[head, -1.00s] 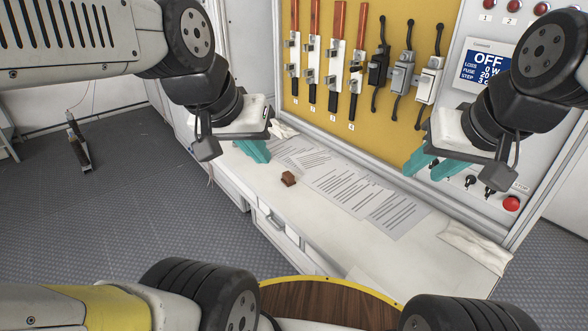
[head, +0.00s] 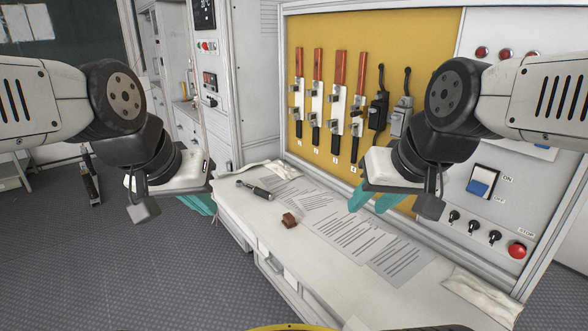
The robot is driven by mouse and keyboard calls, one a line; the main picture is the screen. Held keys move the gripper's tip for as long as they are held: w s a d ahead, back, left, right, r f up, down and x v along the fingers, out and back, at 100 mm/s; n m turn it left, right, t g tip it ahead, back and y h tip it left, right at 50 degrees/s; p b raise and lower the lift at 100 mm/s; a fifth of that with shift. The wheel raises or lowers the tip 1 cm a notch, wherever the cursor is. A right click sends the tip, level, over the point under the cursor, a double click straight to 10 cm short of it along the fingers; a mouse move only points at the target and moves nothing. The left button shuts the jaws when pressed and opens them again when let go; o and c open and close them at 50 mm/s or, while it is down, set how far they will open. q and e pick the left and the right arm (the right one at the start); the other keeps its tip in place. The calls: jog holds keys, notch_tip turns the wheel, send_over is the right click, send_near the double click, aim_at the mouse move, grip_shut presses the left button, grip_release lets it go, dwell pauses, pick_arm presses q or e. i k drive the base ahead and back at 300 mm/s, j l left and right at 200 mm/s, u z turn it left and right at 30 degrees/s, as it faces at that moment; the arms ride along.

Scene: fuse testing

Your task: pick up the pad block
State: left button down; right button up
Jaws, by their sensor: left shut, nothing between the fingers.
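The pad block appears to be the small brown block (head: 289,220) lying on the white bench top, beside the left edge of the paper sheets. My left gripper (head: 203,205) has teal fingers, is shut and empty, and hangs left of the block by the bench's left edge. My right gripper (head: 373,199) has teal fingers that look spread apart with nothing between them. It is above the right side of the papers, to the right of the block. Neither gripper touches the block.
A dark-handled tool (head: 256,190) lies on the bench behind the block. Printed sheets (head: 350,240) cover the middle. White cloths lie at the back (head: 248,170) and front right (head: 480,295). A yellow panel (head: 430,50) with fuses and switches stands behind, beside a red stop button (head: 517,250).

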aim_at(288, 220)
jog(key=i+j, duration=0.4)
jog(key=j, duration=0.25)
jog(key=i+j+z, duration=0.1)
jog(key=i+j, duration=0.1)
jog(key=j, duration=0.1)
